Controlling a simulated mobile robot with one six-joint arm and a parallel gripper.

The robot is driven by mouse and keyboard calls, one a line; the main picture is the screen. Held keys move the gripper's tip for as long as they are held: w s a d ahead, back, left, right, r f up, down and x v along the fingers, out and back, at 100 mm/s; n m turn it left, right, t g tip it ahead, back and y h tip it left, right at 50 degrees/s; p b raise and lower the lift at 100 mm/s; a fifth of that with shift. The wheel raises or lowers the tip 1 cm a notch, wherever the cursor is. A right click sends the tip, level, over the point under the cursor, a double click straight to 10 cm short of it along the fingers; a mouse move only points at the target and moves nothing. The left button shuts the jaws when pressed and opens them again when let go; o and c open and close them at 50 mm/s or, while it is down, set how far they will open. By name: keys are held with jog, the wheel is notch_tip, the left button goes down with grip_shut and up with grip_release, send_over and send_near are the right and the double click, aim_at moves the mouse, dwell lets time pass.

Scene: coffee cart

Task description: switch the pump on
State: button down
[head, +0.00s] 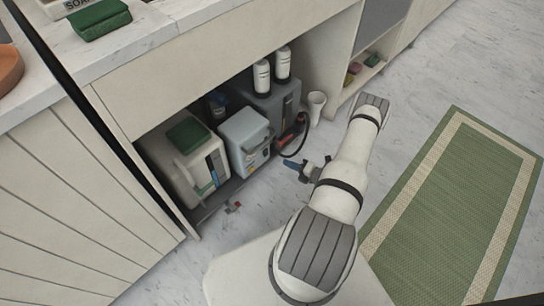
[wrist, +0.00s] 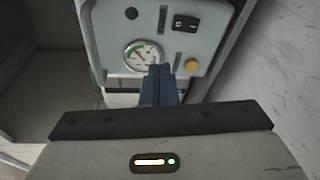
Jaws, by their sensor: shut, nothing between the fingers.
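The pump seems to be the pale blue-grey box (head: 242,130) in the low bay under the counter. In the wrist view a pale panel (wrist: 205,45) carries a black rocker switch (wrist: 185,23), a round gauge (wrist: 143,57) and a yellow button (wrist: 191,65). My gripper (wrist: 161,70) is shut and empty, with its blue fingertips over the lower panel, between gauge and yellow button and below the switch. Contact cannot be told. In the head view my gripper (head: 289,163) is in front of the bay, right of the box.
A white container (head: 183,180) with a green pad (head: 188,134) stands left of the box. A dark grey unit (head: 288,97) with two white bottles (head: 262,77) stands behind. A white cup (head: 316,106) is at right. A green rug (head: 455,200) lies right.

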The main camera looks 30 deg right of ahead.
aim_at(266, 153)
jog(key=s+d+f+m+t+h, duration=0.1)
jog(key=s+f+m+h, duration=0.2)
jog(key=f+m, duration=0.1)
jog(key=shift+s+d+f+m+t, duration=0.15)
jog(key=shift+f+m+t, duration=0.15)
jog(key=shift+f, duration=0.35)
jog(key=b+x, duration=0.3)
jog(key=x, duration=1.1)
jog(key=shift+f+b, duration=0.1)
jog(key=shift+b, duration=0.25)
